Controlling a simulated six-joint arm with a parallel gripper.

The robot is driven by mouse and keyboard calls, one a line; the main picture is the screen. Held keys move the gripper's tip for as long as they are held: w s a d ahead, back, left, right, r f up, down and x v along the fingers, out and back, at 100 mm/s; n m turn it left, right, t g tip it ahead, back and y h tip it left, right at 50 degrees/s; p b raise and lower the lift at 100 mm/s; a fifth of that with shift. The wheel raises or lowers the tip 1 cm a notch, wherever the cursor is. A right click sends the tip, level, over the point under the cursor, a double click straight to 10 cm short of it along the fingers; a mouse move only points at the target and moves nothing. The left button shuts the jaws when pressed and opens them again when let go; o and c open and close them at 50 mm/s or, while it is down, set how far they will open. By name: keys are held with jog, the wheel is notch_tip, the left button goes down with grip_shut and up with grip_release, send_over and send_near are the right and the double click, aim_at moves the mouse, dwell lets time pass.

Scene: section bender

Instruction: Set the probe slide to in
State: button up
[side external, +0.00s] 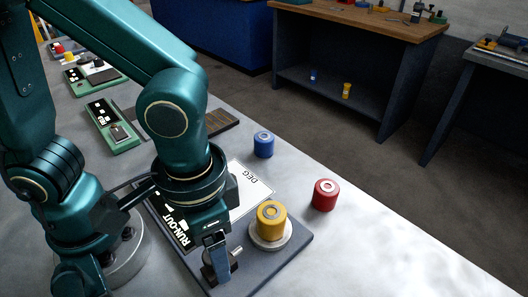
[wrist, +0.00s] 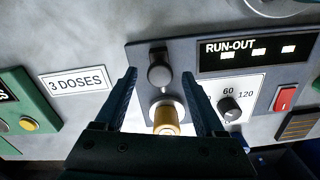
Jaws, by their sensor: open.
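In the wrist view a grey panel (wrist: 136,56) carries a RUN-OUT display. A round black knob (wrist: 159,74) on its left part looks like the probe slide's handle; no in or out marking is readable. Just below it in the picture, a yellow-gold cylinder (wrist: 167,121) stands on a pale round seat. My gripper (wrist: 161,76) is open and empty, its fingers on either side of the knob with visible gaps. In the side external view my gripper (side external: 217,262) is low over the panel's near end, left of the yellow cylinder (side external: 271,215), and mostly hides the knob.
A dial (wrist: 229,108) and a red rocker switch (wrist: 285,98) sit right of the gripper. A 3 DOSES label (wrist: 77,82) and a green unit (wrist: 30,110) lie left. Blue (side external: 264,144) and red (side external: 325,194) cylinders stand beyond the panel; the bench to their right is clear.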

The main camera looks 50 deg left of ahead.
jog(key=shift+c, duration=0.3)
grip_shut()
jog(key=shift+w, duration=0.1)
dwell(1.1)
